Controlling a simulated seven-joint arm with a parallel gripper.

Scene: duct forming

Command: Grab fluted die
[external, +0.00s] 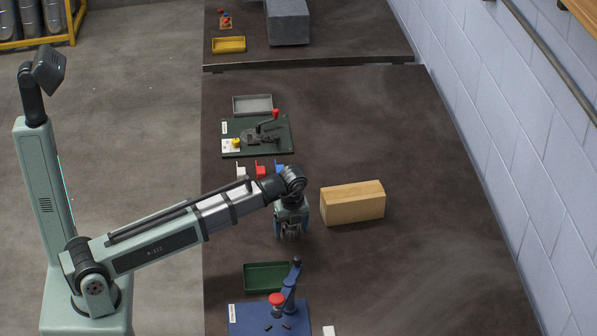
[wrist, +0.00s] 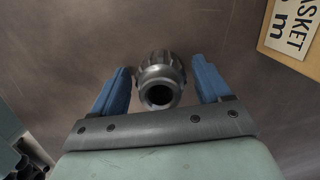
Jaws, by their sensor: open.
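The fluted die is a dark grey metal cylinder with a ribbed side and a round hole; in the wrist view the fluted die (wrist: 160,80) lies between the two blue fingers of my gripper (wrist: 161,88). There is a visible gap on each side of it, so the fingers are apart from it. In the external view my gripper (external: 290,228) is low over the table, left of the wooden block, with a grey ribbed shape between its fingers, partly hidden. My gripper is open.
A wooden block (external: 352,204) stands close to the right of my gripper; its label shows in the wrist view (wrist: 292,28). A green-based press (external: 258,148) and grey tray (external: 252,104) are behind. A blue-based press (external: 270,318) and green tray (external: 266,276) are in front.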

